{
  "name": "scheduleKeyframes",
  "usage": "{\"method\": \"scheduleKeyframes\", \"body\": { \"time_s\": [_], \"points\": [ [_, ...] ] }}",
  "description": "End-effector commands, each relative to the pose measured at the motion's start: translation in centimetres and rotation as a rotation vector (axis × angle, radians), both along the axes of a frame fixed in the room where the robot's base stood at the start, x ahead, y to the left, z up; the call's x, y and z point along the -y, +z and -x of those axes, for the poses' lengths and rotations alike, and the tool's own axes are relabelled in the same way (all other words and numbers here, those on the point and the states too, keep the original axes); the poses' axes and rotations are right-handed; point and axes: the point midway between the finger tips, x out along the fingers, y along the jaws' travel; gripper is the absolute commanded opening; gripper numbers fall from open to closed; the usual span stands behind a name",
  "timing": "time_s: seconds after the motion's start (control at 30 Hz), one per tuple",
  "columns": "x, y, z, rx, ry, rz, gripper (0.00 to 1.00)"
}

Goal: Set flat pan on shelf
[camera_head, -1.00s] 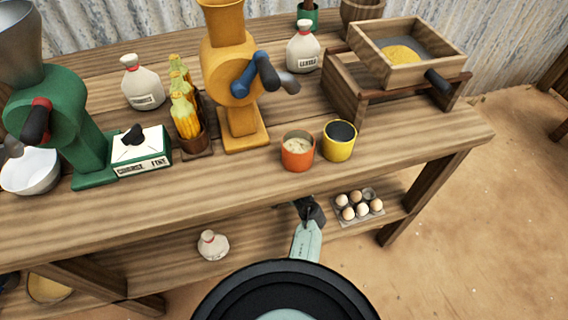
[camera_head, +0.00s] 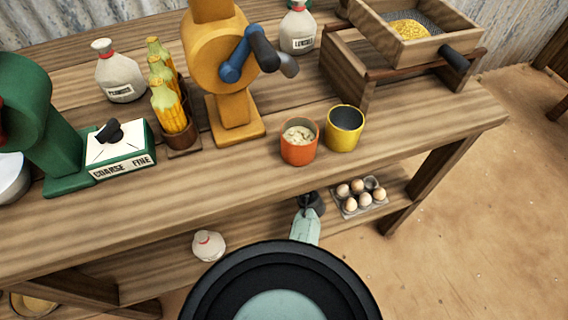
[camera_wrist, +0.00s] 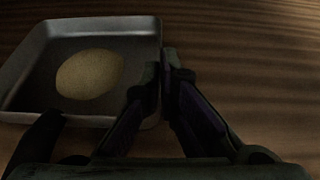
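The flat pan (camera_wrist: 38,63) is a shallow grey metal tray with a round, tan-yellow lump in it, at the left of the wrist view. My gripper (camera_wrist: 161,68) has its two dark fingers close together on either side of the pan's right wall, and looks shut on it. The pan lies at or just above a wooden surface; I cannot tell if it touches. In the head view my gripper (camera_head: 312,203) is low at the front of the lower shelf (camera_head: 165,262), partly under the tabletop. The pan is hidden there.
The tabletop (camera_head: 400,130) above holds mills, corn, an orange cup (camera_head: 299,146), a yellow cup (camera_head: 344,132) and a sieve box.

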Motion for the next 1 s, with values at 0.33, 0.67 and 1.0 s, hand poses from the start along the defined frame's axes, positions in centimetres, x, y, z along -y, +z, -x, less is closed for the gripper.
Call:
{"method": "scheduleKeyframes", "body": {
  "time_s": [0.33,0.67,1.0],
  "points": [
    [0.0,-0.3,0.0,0.0,-0.001,0.0,0.14],
    [0.0,-0.3,0.0,0.0,-0.001,-0.001,0.25],
    [0.6,1.2,1.7,-0.002,-0.003,-0.002,0.25]
  ]
}}
